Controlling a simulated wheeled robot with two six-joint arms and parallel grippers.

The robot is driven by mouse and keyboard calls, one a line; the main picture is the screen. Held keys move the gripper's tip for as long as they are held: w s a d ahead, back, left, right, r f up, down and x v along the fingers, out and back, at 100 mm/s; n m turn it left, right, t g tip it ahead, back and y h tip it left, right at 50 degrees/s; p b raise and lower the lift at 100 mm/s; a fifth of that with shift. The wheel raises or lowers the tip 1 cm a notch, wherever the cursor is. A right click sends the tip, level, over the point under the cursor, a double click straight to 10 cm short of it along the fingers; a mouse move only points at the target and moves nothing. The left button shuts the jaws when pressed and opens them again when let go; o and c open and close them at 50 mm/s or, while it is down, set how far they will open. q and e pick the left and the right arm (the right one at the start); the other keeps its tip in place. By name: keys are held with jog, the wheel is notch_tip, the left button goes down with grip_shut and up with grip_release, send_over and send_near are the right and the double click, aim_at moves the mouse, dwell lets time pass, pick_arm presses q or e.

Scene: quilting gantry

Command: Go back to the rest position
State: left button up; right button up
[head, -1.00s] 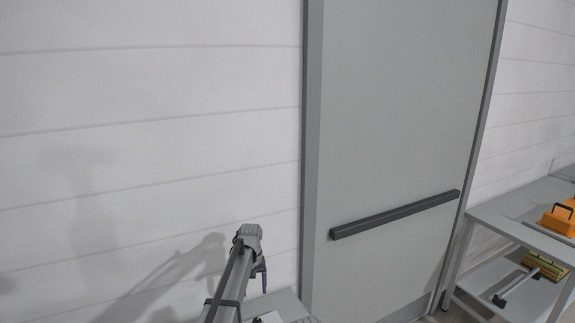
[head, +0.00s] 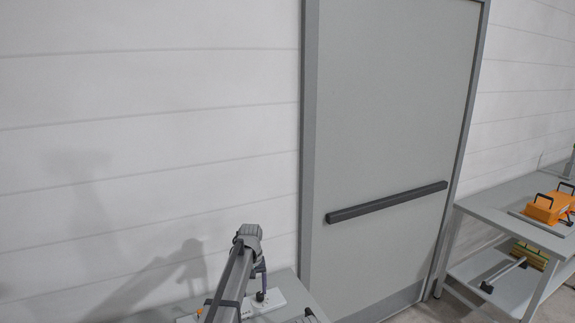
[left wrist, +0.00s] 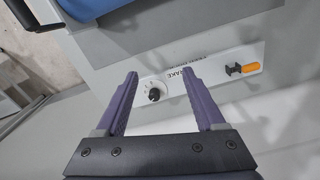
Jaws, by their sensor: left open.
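My left gripper (left wrist: 165,105) shows in the left wrist view with its two purple fingers spread apart and nothing between them. In the head view my left arm reaches up from the bottom edge, and its gripper (head: 263,285) points down over a grey table, partly hidden behind the arm. Below the fingers in the left wrist view lies a white panel (left wrist: 212,82) with a round dial (left wrist: 153,89), a dark switch and an orange part. The fingers appear apart from the dial. My right gripper is in neither view.
A grey door (head: 390,120) with a dark push bar (head: 388,202) stands behind the arm. On the right, a grey table (head: 497,198) carries an orange case (head: 548,206); a lower shelf (head: 510,290) holds a green and yellow item. A white plank wall (head: 140,90) fills the left.

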pick_arm(q)
jog(key=s+d+f+m+b, duration=0.1)
jog(key=s+f, duration=0.1)
jog(key=s, duration=0.4)
jog(key=s+d+f+m+b, duration=0.1)
jog(key=s+d+b, duration=0.1)
jog(key=s, duration=0.4)
jog(key=s+d+f+m+b, duration=0.1)
jog(key=s+f+b, duration=0.1)
jog(key=s, duration=0.4)
jog(key=shift+s+d+f+y, duration=0.15)
jog(key=shift+d+f+y, duration=0.15)
jog(key=shift+d, duration=0.05)
jog(key=s+f+m+b, duration=0.1)
jog(key=s+f+b, duration=0.1)
jog(key=s, duration=0.6)
jog(key=s+f+m+b, duration=0.2)
jog(key=s+b, duration=0.1)
jog(key=s, duration=0.6)
jog(key=shift+d+f+y, duration=0.15)
jog(key=shift+d+y, duration=0.15)
